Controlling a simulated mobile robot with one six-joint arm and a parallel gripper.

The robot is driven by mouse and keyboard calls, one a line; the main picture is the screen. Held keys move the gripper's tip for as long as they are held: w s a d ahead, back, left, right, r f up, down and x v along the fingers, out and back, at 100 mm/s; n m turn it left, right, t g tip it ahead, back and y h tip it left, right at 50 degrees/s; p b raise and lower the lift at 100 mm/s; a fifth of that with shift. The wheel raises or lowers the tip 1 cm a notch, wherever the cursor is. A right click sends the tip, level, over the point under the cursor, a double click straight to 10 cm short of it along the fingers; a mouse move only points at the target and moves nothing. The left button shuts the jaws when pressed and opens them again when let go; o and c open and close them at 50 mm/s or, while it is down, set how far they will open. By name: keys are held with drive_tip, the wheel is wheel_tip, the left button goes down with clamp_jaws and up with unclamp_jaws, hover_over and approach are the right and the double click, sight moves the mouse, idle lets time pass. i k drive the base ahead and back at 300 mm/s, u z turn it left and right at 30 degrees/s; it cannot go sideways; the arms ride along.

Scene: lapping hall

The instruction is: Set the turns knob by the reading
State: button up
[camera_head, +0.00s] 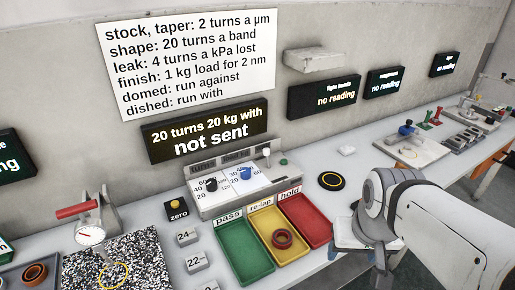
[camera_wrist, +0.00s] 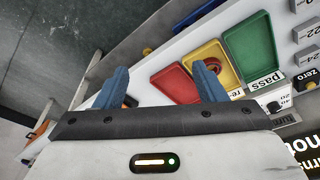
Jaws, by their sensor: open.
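The control panel (camera_head: 225,200) has a black knob (camera_head: 211,184) under the "turns" label and a blue knob (camera_head: 246,173) under the "load" label, each on a numbered white dial. The black knob's exact pointer setting is too small to tell. The black display (camera_head: 205,132) above reads "20 turns 20 kg with" and "not sent". In the wrist view the panel's turns end (camera_wrist: 285,100) shows at the right edge. My gripper (camera_wrist: 160,88) is open, with its two blue fingers apart and nothing between them; it is away from the panel. In the head view my arm hides its fingers.
Green (camera_head: 243,248), yellow (camera_head: 268,258) and red (camera_head: 306,218) trays stand before the panel; a red ring (camera_head: 282,239) lies in the yellow one. A yellow-black zero button (camera_head: 177,208) and numbered blocks (camera_head: 190,237) are left. The wall sign (camera_head: 187,62) lists rules. Other displays (camera_head: 337,93) show "no reading".

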sight(211, 185)
drive_tip(key=k, duration=1.15)
drive_tip(key=z, duration=0.2)
drive_tip(key=i, duration=0.55)
drive_tip(key=u, duration=0.5)
drive_tip(key=i, duration=1.15)
drive_tip(key=u, duration=0.85)
